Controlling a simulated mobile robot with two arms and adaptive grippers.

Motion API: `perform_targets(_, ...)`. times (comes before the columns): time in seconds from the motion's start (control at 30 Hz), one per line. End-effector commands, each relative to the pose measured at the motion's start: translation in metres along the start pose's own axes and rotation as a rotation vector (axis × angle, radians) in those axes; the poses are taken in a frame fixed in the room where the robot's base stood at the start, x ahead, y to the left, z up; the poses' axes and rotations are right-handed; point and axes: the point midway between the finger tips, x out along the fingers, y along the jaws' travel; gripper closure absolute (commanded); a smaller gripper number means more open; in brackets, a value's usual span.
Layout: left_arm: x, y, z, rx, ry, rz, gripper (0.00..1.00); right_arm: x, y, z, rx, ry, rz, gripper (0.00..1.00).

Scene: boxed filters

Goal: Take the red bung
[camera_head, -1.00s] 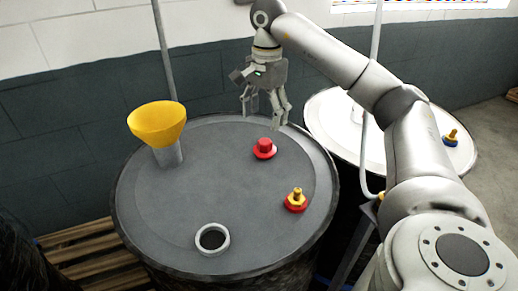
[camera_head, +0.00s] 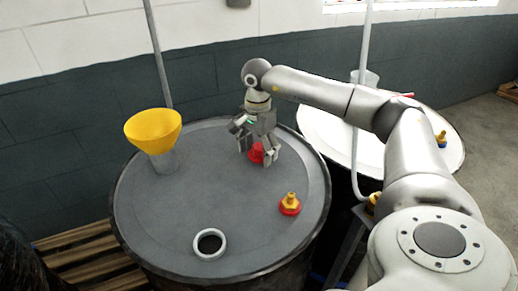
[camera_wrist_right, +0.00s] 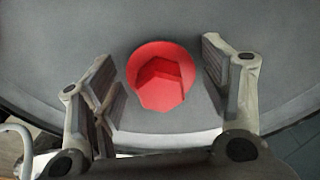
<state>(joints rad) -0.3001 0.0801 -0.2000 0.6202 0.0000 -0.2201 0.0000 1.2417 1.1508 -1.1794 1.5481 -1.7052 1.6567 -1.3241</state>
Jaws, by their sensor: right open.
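The red bung (camera_head: 257,153) sits on the grey drum lid (camera_head: 200,205), partly hidden by my right gripper in the head view. In the right wrist view the red bung (camera_wrist_right: 160,77) shows a round flange and a faceted raised top. My right gripper (camera_head: 257,156) points down over the bung. In the wrist view its fingers (camera_wrist_right: 162,85) are open, one on each side of the bung, with gaps between them and it. My left gripper is not in view.
A yellow funnel (camera_head: 153,130) stands at the lid's back left. A ringed open hole (camera_head: 210,244) is near the front, and a red and yellow fitting (camera_head: 290,204) at the right. A white drum (camera_head: 325,122) stands behind my right arm.

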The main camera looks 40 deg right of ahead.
Motion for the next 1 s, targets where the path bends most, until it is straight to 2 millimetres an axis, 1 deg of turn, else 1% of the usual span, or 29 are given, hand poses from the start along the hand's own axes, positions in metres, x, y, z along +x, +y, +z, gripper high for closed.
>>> perform_targets(0.17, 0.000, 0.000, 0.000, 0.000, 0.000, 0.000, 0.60, 0.000, 0.000, 0.000, 0.000, 0.000, -0.001, 0.30)
perform_targets(0.47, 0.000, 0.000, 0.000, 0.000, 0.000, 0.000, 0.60, 0.000, 0.000, 0.000, 0.000, 0.000, -0.001, 0.69)
perform_targets(0.77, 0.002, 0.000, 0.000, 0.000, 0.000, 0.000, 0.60, -0.002, 0.000, 0.000, 0.000, 0.000, -0.002, 0.70)
perform_targets(0.87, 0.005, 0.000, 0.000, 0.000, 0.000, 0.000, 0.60, -0.005, -0.001, 0.000, 0.000, 0.000, -0.003, 0.70)
perform_targets(1.0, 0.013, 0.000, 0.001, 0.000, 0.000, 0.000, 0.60, -0.017, -0.001, 0.000, 0.000, 0.000, -0.005, 0.70)
